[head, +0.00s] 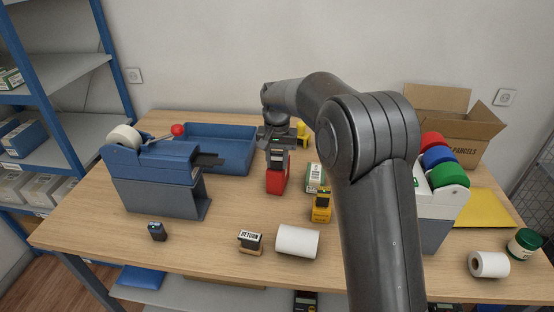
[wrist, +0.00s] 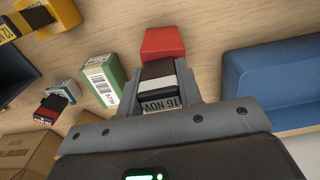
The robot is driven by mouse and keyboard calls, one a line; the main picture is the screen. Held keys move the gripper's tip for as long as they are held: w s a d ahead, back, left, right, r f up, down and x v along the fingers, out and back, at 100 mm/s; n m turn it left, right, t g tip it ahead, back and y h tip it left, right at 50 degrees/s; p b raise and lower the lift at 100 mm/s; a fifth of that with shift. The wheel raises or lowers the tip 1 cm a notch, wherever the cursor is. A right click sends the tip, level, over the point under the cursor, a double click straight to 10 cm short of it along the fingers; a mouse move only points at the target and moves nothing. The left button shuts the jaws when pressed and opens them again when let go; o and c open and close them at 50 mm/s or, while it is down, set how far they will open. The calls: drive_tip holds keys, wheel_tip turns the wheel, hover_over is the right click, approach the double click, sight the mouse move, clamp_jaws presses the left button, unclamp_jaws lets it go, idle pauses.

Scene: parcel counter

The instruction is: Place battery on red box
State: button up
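My gripper (head: 275,138) is shut on a dark block (wrist: 158,78) with pale parts and a label that seems to read "16 NOV", more like a date stamp than a battery. The gripper also shows in the wrist view (wrist: 156,98). The red box (head: 277,182) stands on the table just below the held block; I cannot tell whether they touch. The red box also shows in the wrist view (wrist: 163,43). A yellow and black block (head: 321,206), apparently marked "12 V" and likely the battery, stands on the table right of the red box; the wrist view shows it in part (wrist: 62,10).
A green and white carton (head: 314,177) stands close right of the red box. A blue tray (head: 235,135) lies behind left, beside a blue-grey dispenser (head: 152,180). A RETURN stamp (head: 250,243), a white roll (head: 297,241) and a small dark object (head: 157,232) lie in front.

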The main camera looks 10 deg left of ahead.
sight(277, 153)
drive_tip(key=o, duration=0.5)
drive_tip(key=shift+c, duration=0.2)
wheel_tip(277, 153, up, 12)
drive_tip(key=shift+r, duration=0.2)
drive_tip(key=s+d+r+t, duration=0.2)
drive_tip(key=s+d+r, duration=0.1)
drive_tip(key=s+d, duration=0.55)
drive_tip(key=s+d+r+t, duration=0.1)
drive_tip(key=s+d+r, duration=0.3)
drive_tip(key=s+d, duration=0.45)
drive_tip(key=s+d+f+t, duration=0.1)
drive_tip(key=s+d+f, duration=0.2)
drive_tip(key=s, duration=0.6)
drive_tip(key=s+d+f+t, duration=0.1)
drive_tip(key=s+d+f, duration=0.3)
drive_tip(key=s, duration=0.5)
drive_tip(key=shift+f+t, duration=0.3)
drive_tip(key=shift+f, duration=0.3)
